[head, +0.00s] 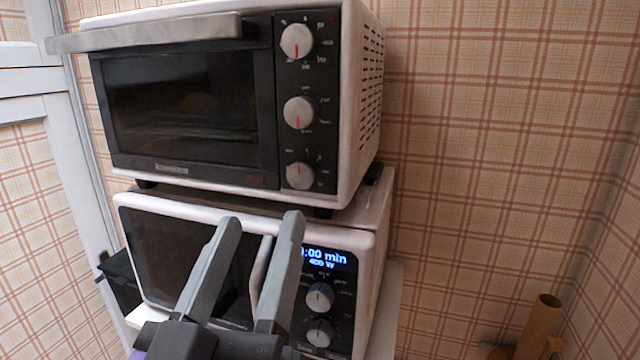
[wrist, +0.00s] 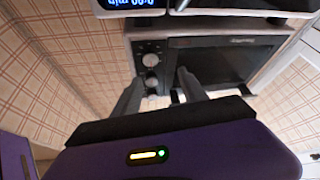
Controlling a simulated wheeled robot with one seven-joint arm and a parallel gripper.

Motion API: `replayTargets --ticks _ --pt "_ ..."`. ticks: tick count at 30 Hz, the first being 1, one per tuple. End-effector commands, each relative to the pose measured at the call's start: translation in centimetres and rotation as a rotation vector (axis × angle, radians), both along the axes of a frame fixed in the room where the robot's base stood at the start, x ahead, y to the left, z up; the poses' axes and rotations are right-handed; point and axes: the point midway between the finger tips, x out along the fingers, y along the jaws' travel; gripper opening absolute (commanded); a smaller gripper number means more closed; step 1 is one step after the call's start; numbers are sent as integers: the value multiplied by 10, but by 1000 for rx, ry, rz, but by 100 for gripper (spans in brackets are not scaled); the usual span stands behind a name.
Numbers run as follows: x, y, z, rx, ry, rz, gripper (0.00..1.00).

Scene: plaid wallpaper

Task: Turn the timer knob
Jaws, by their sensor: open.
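A white toaster oven (head: 362,60) has a dark panel with three pale round knobs: upper (head: 297,41), middle (head: 298,112) and lower (head: 299,175). I cannot read which is the timer knob. The upper and middle knobs show red marks pointing down. My gripper (head: 261,222) is open and empty, fingers pointing up, in front of the microwave (head: 384,215) below, left of and lower than the toaster oven's knobs.
The microwave has a lit blue display (head: 327,259) and two knobs, upper (head: 320,297) and lower (head: 319,333). The toaster oven's long bar handle (head: 150,33) juts out across its top. A brown tube-like object (head: 540,325) stands at lower right. The space right of the ovens is free.

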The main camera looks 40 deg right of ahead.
Motion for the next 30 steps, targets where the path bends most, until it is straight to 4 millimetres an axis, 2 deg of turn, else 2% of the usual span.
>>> replayTargets --ticks 3,7,21,30 --pt "-7 -12 -7 41 1 -48 50" --pt "-4 -19 -6 59 0 -52 50" --pt "35 -63 18 56 3 -51 50" --pt "40 -68 19 56 1 -47 50"
